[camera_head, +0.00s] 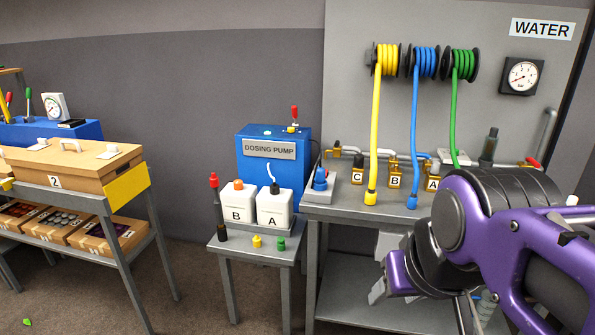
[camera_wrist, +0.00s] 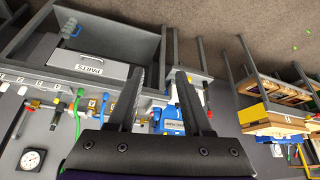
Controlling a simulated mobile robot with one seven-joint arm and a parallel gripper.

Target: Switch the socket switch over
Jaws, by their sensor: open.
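A grey box with a round blue fitting (camera_head: 320,180) stands at the left end of the water bench in the head view. It looks like the socket, but its switch is too small to make out. My gripper (camera_wrist: 159,78) is open and empty in the wrist view, its two dark fingers apart. In the head view my purple arm fills the lower right, in front of the bench, to the right of and apart from the grey box. In the wrist view the scene is turned over, and I cannot pick out the switch there.
The blue dosing pump (camera_head: 273,150) stands behind canisters B (camera_head: 238,207) and A (camera_head: 274,212) on a small grey table. Yellow, blue (camera_head: 415,130) and green hoses hang over the bench. A parts box (camera_wrist: 103,68) sits on a shelf. Floor shows between the left cart and small table.

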